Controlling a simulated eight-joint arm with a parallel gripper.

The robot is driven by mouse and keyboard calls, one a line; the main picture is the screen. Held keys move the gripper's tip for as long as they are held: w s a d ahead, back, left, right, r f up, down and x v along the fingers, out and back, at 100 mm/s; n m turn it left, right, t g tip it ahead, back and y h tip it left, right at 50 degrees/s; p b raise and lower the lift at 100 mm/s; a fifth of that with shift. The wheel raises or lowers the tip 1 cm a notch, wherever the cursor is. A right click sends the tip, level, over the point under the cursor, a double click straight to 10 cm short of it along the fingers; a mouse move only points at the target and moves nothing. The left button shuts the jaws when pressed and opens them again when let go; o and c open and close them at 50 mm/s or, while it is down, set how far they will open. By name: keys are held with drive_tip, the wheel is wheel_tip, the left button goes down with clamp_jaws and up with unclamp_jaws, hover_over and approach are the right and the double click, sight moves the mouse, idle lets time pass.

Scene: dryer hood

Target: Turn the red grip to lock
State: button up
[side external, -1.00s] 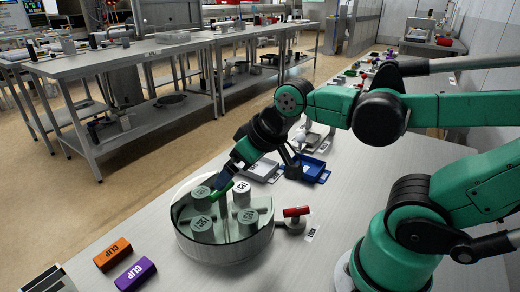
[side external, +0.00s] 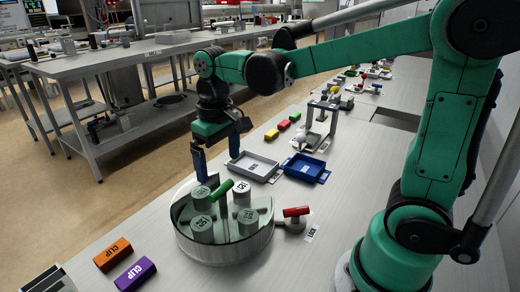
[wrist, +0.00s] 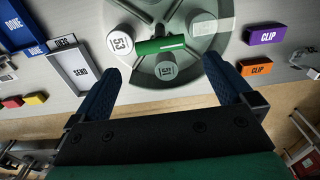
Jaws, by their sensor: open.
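The red grip (side external: 296,211) sits on a small grey mount at the right side of the round metal drum (side external: 262,247). A LOCK label (side external: 311,235) lies on the table beside it. In the drum stand several grey numbered cylinders (side external: 247,219), and a green bar (side external: 217,191) lies among their tops; the bar also shows in the wrist view (wrist: 172,45). My gripper (side external: 216,166) is open and empty, pointing down behind the drum, away from the red grip. The red grip is not visible there.
Orange (side external: 112,254) and purple (side external: 135,274) CLIP blocks lie front left. A grey tray (side external: 254,168) and blue tray (side external: 305,167) stand behind the drum, with small coloured blocks (side external: 283,125) and a stand beyond. Table right of the red grip is clear up to my base.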

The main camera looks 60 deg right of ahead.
sight(297, 210)
drive_tip(key=shift+w, duration=0.1)
drive_tip(key=shift+d, duration=0.1)
drive_tip(key=c, duration=0.5)
drive_tip(key=s+d+n, duration=0.1)
drive_tip(key=s, duration=0.1)
drive_tip(key=s+d+n, duration=0.2)
drive_tip(key=s, duration=0.1)
drive_tip(key=shift+s+d+f, duration=0.1)
drive_tip(key=shift+s+f, duration=0.25)
drive_tip(key=shift+c, duration=0.9)
drive_tip(key=s+d+f+n, duration=0.1)
drive_tip(key=s+n, duration=0.1)
drive_tip(key=s+d+f+n+t+h, duration=0.1)
drive_tip(key=s+f+n, duration=0.1)
drive_tip(key=s, duration=0.1)
drive_tip(key=s+d+f+n, duration=0.1)
drive_tip(key=s, duration=0.2)
drive_tip(key=shift+f+n+h, duration=0.3)
drive_tip(key=shift+f+n, duration=0.05)
drive_tip(key=shift+n, duration=0.05)
drive_tip(key=shift+w+d+f, duration=0.1)
drive_tip(key=shift+d+f, duration=0.05)
drive_tip(key=shift+f, duration=0.75)
drive_tip(key=shift+w+d+f, duration=0.1)
drive_tip(key=shift+f, duration=0.75)
drive_tip(key=shift+w+d+f, duration=0.1)
drive_tip(key=shift+d+f, duration=0.05)
drive_tip(key=shift+f, duration=0.75)
